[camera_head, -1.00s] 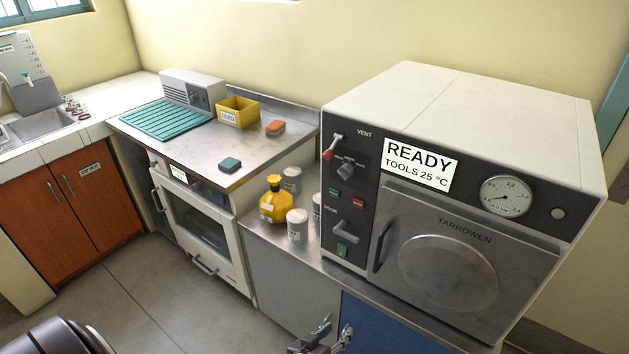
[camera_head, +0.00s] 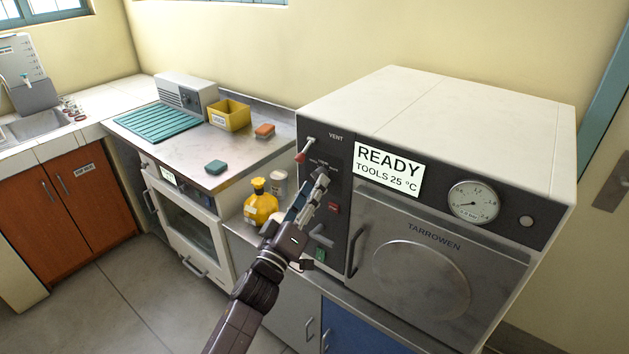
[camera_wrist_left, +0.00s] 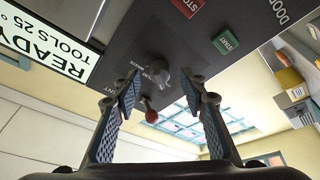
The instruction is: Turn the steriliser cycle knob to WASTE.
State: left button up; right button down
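The steriliser (camera_head: 470,110) is a white box with a dark control panel; its display (camera_head: 388,170) reads READY, TOOLS 25 °C. In the head view the knob is largely hidden behind the fingers. My left gripper (camera_head: 311,187) is raised in front of the panel at the knob. In the left wrist view its two fingers (camera_wrist_left: 164,78) are apart, with the knob between and just beyond the tips; contact cannot be told. My right gripper is out of view.
A red-tipped vent lever (camera_head: 301,153) is close beside the knob. Red (camera_wrist_left: 188,5) and green (camera_wrist_left: 226,41) buttons and a door lever (camera_head: 322,238) are on the same panel. A yellow bottle (camera_head: 260,205) and a white jar (camera_head: 279,184) stand left of the steriliser.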

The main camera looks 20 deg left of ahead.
pick_arm(q)
jog(key=shift+x, duration=1)
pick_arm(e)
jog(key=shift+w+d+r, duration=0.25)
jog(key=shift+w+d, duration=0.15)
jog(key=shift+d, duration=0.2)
pick_arm(q)
jog(key=shift+c, duration=0.2)
grip_shut()
jog(key=shift+f, duration=0.1)
